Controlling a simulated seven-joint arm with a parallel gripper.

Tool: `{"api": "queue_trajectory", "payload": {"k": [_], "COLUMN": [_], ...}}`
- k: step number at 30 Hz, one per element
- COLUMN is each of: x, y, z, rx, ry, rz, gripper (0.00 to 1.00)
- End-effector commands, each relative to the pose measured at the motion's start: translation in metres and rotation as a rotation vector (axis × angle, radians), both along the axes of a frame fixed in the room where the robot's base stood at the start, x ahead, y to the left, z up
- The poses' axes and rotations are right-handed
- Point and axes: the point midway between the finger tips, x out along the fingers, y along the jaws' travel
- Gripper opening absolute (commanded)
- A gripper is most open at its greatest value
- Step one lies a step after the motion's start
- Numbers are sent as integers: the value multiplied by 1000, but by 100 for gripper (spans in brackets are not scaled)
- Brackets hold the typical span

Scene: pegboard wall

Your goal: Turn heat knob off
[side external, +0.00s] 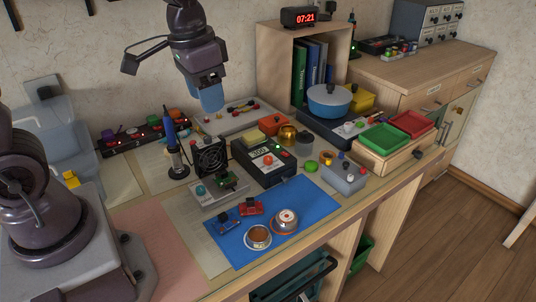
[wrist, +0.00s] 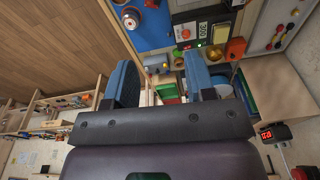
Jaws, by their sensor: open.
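A black station box (side external: 264,161) with a lit number display stands mid-bench. It has an orange-red knob (side external: 268,160) on its face, which looks like the heat knob; its setting is too small to read. In the wrist view the station (wrist: 200,28) is at the top, with the orange knob (wrist: 186,34) beside the green-lit display. My gripper (side external: 210,98) hangs in the air above the back of the bench, up and left of the station, touching nothing. In the wrist view my gripper (wrist: 160,82) has its two blue fingers wide apart, with nothing held between them.
A soldering iron (side external: 175,145) stands upright and a black fan (side external: 211,157) sits left of the station. A blue pot (side external: 329,100) stands behind right. A blue mat (side external: 270,240) with small parts and two round cups lies in front. An orange box (side external: 272,124) is behind.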

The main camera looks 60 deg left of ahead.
Motion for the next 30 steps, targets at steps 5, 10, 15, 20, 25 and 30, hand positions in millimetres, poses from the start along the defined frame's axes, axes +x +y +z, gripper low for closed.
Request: {"api": "queue_trajectory", "payload": {"k": [5, 10, 15, 20, 25, 30], "x": [57, 104, 143, 165, 164, 163], "y": [17, 32, 45, 48, 47, 47], "z": [-43, -89, -121, -107, -110, -131], "rx": [4, 2, 10, 47, 51, 49], "ry": [111, 170, 177, 123, 126, 129], "rz": [-160, -362, -606, -802, -891, -896], "gripper": [50, 50, 50, 50, 50, 50]}}
